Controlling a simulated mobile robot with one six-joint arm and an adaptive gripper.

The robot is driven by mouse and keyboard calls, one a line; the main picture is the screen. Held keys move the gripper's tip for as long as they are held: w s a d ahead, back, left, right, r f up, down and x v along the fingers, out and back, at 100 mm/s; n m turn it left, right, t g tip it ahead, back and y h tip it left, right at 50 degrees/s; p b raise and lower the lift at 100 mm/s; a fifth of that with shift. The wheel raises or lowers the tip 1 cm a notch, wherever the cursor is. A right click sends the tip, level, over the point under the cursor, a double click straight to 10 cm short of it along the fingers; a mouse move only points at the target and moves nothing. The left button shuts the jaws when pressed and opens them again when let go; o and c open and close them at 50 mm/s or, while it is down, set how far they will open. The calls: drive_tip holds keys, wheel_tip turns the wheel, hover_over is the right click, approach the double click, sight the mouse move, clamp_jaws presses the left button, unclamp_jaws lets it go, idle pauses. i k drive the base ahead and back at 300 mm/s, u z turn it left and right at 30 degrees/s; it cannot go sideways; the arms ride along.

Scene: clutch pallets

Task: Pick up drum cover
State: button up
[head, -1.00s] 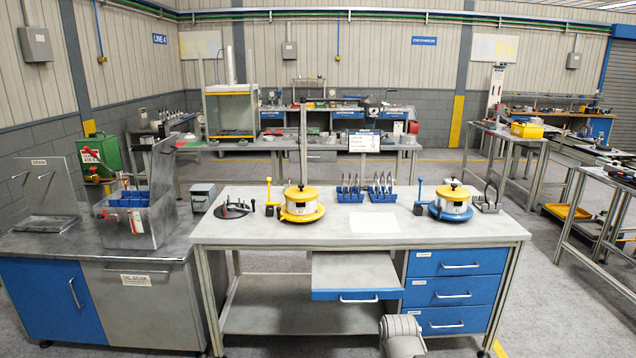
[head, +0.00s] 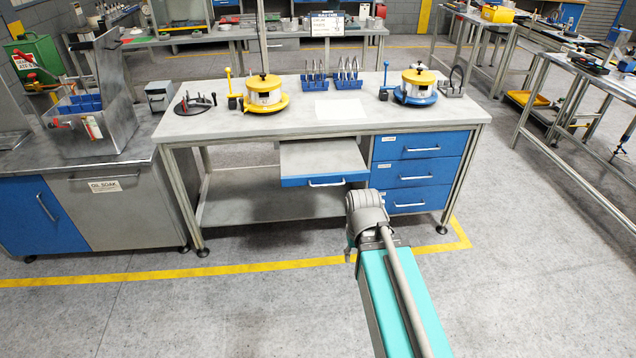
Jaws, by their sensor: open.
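Two white drums with yellow covers stand upright on the workbench (head: 230,125). The left cover (head: 263,82) has a dark knob on top, and its drum sits on a yellow round base (head: 283,104). The right cover (head: 419,77) also has a dark knob, and its drum sits on a blue round base (head: 428,99). Both covers rest on their drums. My arm, teal with a grey joint, reaches in from the bottom right in front of the bench. My gripper and its fingers do not show.
Blue racks of tools (head: 314,81) and a white sheet (head: 339,109) lie between the drums. A dark round stand (head: 196,104) is at the left. An open drawer (head: 325,180) juts out at the bench front. An oil soak cabinet (head: 120,205) stands left. The floor in front is clear.

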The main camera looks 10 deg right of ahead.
sight(264, 82)
drive_tip(key=i, duration=1.9)
drive_tip(key=u, duration=0.05)
